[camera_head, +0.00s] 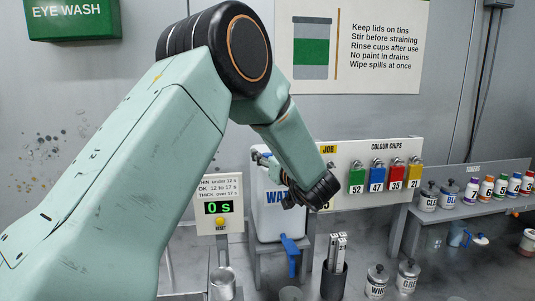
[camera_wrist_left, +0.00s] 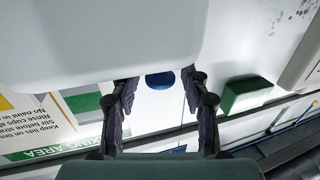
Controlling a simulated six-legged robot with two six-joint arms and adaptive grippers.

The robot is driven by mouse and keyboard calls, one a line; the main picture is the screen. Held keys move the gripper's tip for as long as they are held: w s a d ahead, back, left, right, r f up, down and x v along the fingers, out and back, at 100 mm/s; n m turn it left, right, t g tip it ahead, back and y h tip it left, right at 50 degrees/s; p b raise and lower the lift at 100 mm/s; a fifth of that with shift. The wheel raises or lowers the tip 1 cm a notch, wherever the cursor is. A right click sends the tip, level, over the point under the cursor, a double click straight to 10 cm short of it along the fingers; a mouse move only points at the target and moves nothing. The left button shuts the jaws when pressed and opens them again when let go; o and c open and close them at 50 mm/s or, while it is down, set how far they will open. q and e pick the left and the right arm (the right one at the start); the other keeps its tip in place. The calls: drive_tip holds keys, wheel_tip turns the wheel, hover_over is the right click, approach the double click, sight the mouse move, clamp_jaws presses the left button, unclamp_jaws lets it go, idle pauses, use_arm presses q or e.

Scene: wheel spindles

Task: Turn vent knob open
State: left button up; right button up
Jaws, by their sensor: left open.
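The white water container (camera_head: 285,222) stands upright on a stand in the head view, with a blue tap (camera_head: 290,250) low on its front. My left gripper (camera_head: 275,180) is at its upper part, partly hidden by my forearm. A small blue part (camera_head: 263,157) shows by the fingers at the container's top; I cannot tell whether it is the vent knob. A large pale surface fills the top there. My right gripper is not in view.
A timer (camera_head: 217,208) reading 0 s stands left of the container. A colour chip board (camera_head: 375,180) is to its right. A dark holder (camera_head: 335,279) and labelled tins (camera_head: 376,281) stand in front. A toner shelf (camera_head: 470,212) is at far right.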

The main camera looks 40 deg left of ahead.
use_arm(q)
drive_tip(key=shift+w+f, duration=0.15)
drive_tip(key=shift+w, duration=0.1)
drive_tip(key=shift+c, duration=1.1)
drive_tip(key=shift+s+a, duration=0.25)
drive_tip(key=shift+s, duration=0.05)
drive_tip(key=c, duration=0.4)
drive_tip(key=shift+w+d, duration=0.1)
drive_tip(key=shift+w, duration=0.05)
clamp_jaws()
drive_tip(key=shift+g, duration=0.3)
drive_tip(key=shift+n+g+y+p, duration=0.3)
drive_tip(key=shift+n+g+p, duration=0.05)
drive_tip(key=shift+n+g, duration=0.25)
drive_tip(key=shift+g, duration=0.3)
